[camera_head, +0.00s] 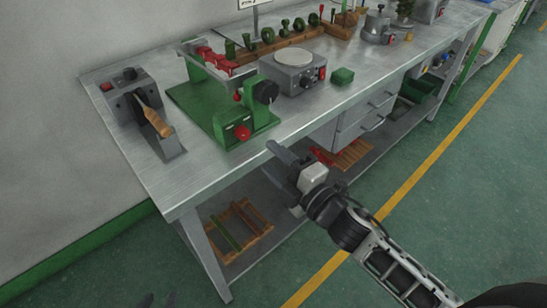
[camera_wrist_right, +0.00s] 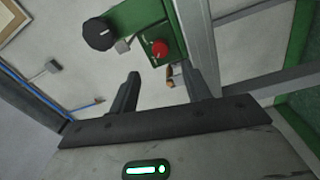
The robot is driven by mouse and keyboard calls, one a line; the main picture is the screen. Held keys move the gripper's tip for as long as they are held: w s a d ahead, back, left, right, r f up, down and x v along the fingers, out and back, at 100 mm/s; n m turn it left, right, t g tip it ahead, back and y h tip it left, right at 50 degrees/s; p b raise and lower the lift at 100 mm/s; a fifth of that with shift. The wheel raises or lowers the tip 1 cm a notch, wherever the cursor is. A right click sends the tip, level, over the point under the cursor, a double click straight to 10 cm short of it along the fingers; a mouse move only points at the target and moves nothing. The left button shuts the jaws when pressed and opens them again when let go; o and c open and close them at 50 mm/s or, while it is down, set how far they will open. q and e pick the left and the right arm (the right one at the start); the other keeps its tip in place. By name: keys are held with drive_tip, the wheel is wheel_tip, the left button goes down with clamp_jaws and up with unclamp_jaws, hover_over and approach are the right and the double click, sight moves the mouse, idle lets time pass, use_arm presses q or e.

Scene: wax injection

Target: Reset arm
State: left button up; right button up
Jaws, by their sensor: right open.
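My right gripper (camera_head: 302,154) is just off the front edge of the workbench (camera_head: 185,190), in front of the green machine (camera_head: 215,112). In the right wrist view its two fingers (camera_wrist_right: 160,74) stand apart with nothing between them. Beyond them are the green machine's red knob (camera_wrist_right: 160,48) and black knob (camera_wrist_right: 99,33). My right arm reaches in from the lower right. Dark tips at the bottom left edge of the head view look like my left gripper (camera_head: 158,300). They are too cut off to judge.
A grey device with a wooden handle (camera_head: 153,115) stands at the bench's left end. A round-topped heater (camera_head: 294,69) and a green block (camera_head: 343,76) lie right of the machine. Drawers (camera_head: 365,118) and a lower shelf are under the bench. The floor in front is clear.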

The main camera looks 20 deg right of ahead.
drive_tip(key=shift+w, duration=0.1)
drive_tip(key=s+f+m+g+h, duration=0.4)
drive_tip(key=s+f+m+g, duration=0.2)
drive_tip(key=s+f+m, duration=0.8)
drive_tip(key=s+m, duration=0.1)
drive_tip(key=m, duration=0.3)
drive_tip(key=shift+s+f+g, duration=0.25)
drive_tip(key=shift+f+g, duration=0.1)
drive_tip(key=shift+g, duration=0.05)
drive_tip(key=shift+d, duration=0.1)
